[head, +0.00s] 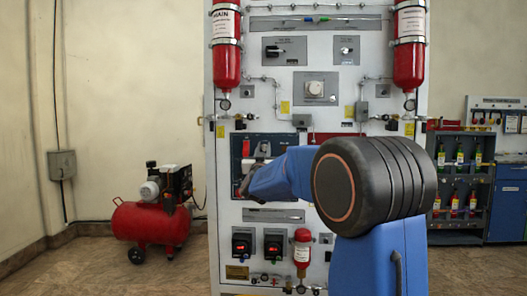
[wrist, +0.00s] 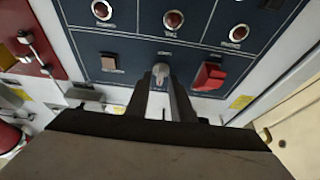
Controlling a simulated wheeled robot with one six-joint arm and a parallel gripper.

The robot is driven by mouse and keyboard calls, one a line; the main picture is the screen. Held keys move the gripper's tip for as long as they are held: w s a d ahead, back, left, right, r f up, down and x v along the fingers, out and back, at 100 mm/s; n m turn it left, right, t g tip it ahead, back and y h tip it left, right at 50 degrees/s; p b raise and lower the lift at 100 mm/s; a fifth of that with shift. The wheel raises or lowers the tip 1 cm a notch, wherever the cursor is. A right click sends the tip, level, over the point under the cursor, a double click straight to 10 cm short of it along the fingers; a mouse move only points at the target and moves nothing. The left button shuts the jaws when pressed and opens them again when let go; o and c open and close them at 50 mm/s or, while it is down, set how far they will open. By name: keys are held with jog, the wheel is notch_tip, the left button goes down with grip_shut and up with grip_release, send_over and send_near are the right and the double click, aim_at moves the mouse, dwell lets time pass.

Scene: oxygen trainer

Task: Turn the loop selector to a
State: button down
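The loop selector (wrist: 160,75) is a small light-grey knob low in the middle of a dark blue panel (wrist: 125,48) in the wrist view. The lettering above it is too blurred to read. My gripper (wrist: 161,92) points at the knob, its two dark fingers apart on either side of it. I cannot tell whether the fingers touch it. In the head view the dark panel (head: 281,140) shows on the white trainer board, partly behind my blue arm. The selector is hidden there by my arm.
In the wrist view a red guarded switch (wrist: 210,76) sits close right of the selector and a brownish switch (wrist: 110,63) sits left. Round red lamps (wrist: 173,19) line the row above. A red compressor (head: 151,222) stands on the floor to the left.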

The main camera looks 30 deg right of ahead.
jog(key=shift+n+y, duration=0.4)
jog(key=shift+n, duration=0.2)
jog(key=n+y, duration=0.1)
jog(key=n, duration=0.1)
jog(key=n+t+y, duration=0.1)
jog(key=n, duration=0.2)
jog(key=shift+d+t, duration=0.1)
jog(key=shift+t, duration=0.2)
jog(key=shift+n+y, duration=0.8)
jog(key=shift+n, duration=0.8)
jog(key=shift+n+y, duration=0.8)
jog(key=shift+n, duration=0.8)
jog(key=c, duration=1.9)
grip_release()
jog(key=v, duration=1.7)
jog(key=shift+s, duration=0.3)
